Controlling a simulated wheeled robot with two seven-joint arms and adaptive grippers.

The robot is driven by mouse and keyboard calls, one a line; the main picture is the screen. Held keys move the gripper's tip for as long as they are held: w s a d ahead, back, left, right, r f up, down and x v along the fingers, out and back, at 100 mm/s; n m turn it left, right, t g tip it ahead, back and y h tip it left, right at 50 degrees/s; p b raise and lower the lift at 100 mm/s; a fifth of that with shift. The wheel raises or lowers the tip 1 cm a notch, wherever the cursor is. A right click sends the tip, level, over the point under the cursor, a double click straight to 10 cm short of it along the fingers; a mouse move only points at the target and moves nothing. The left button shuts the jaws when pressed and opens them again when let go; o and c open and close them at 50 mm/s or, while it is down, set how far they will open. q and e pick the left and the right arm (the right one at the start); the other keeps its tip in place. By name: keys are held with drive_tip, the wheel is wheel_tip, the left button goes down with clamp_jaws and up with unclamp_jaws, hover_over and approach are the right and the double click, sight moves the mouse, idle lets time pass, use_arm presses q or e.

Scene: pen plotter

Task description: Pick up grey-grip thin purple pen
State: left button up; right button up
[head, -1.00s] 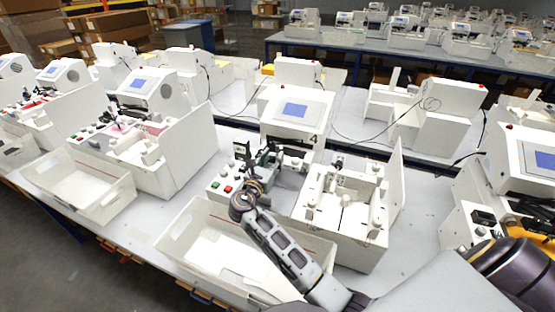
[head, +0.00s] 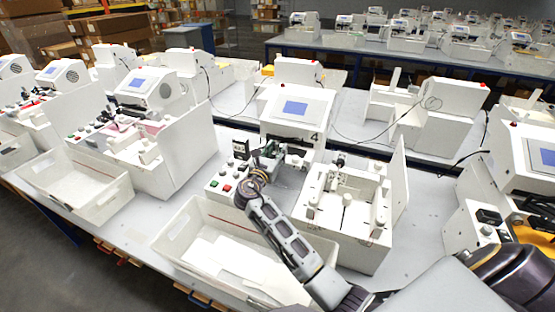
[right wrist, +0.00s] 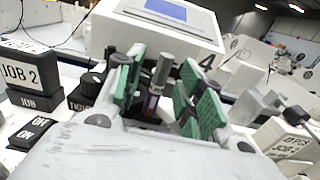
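The thin pen (right wrist: 157,82), with a grey grip at the top and a purple part below, stands upright in front of the white plotter in the right wrist view. My right gripper (right wrist: 161,92) has its two green-padded fingers on either side of the pen. The fingers are apart, with a gap visible between the pen and the right pad. In the head view, my right gripper (head: 270,152) is in front of the number 4 plotter (head: 297,110), and the pen cannot be made out there. The pen's lower end is hidden. My left gripper is not in view.
A white bin (head: 185,228) stands below my right forearm. An open white box with posts (head: 350,255) stands to its right. Other plotters fill the tables around.

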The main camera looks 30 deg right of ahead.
drive_tip(key=shift+w+d, duration=0.4)
drive_tip(key=shift+d, duration=0.05)
clamp_jaws()
idle(0.3)
